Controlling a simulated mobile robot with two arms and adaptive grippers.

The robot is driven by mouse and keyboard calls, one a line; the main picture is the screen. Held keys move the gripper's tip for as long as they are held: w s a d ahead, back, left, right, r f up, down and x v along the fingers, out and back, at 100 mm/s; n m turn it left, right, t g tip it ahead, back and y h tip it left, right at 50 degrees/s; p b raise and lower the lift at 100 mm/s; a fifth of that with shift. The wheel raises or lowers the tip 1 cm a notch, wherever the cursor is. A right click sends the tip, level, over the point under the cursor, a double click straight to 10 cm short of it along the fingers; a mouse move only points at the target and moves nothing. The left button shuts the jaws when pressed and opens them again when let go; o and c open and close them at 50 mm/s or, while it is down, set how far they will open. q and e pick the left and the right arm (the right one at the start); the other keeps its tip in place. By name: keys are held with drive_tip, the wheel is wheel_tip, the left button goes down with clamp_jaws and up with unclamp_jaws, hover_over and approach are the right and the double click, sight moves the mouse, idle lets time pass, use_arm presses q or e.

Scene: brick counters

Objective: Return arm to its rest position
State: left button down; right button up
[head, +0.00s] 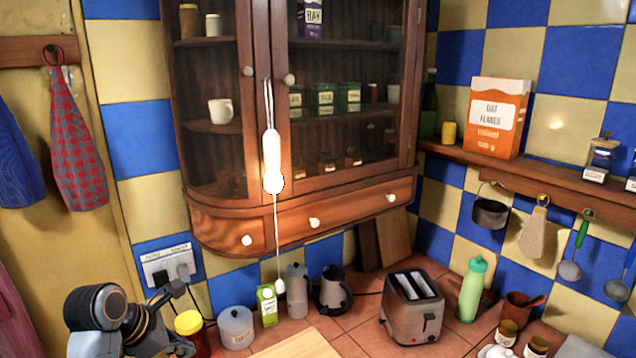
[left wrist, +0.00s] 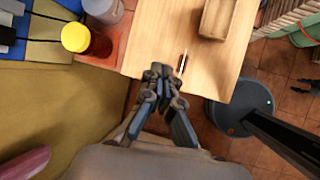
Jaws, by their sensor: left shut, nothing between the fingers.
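My left arm (head: 97,307) shows at the lower left of the head view, bent in front of the counter. In the left wrist view my left gripper (left wrist: 163,72) is shut and empty. Its fingertips appear over the near edge of a light wooden surface (left wrist: 145,45); the height between them cannot be told.
A jar with a yellow lid (head: 189,323) and a grey canister (head: 235,327) stand close right of my left arm. A toaster (head: 413,308) and a green bottle (head: 472,288) are farther right. A wooden cabinet (head: 300,215) hangs above. Floor tiles (left wrist: 285,70) show at the right in the wrist view.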

use_arm(q)
drive_tip(key=s+d+f+m+g+y, duration=0.1)
drive_tip(key=s+d+f+m, duration=0.1)
drive_tip(key=s+f+m, duration=0.6)
drive_tip(key=s+d+f+m+y, duration=0.1)
drive_tip(key=s+d+f+m, duration=0.15)
drive_tip(key=s+m, duration=0.8)
drive_tip(key=s+d+f+m+g+y, duration=0.1)
drive_tip(key=s+f+m, duration=0.65)
drive_tip(key=s, duration=0.45)
wheel_tip(320, 180, down, 34)
drive_tip(key=s+g+b, duration=0.1)
drive_tip(key=s+b, duration=0.1)
drive_tip(key=b, duration=0.7)
drive_tip(key=s+a+f+b, duration=0.1)
drive_tip(key=s+f+b, duration=0.1)
drive_tip(key=s+f, duration=0.6)
drive_tip(key=s+a+f+g+b, duration=0.1)
drive_tip(key=s+a+f+b, duration=0.1)
drive_tip(key=s+f, duration=0.6)
wheel_tip(320, 180, down, 5)
drive_tip(key=shift+f+b, duration=0.1)
drive_tip(key=shift+b, duration=0.65)
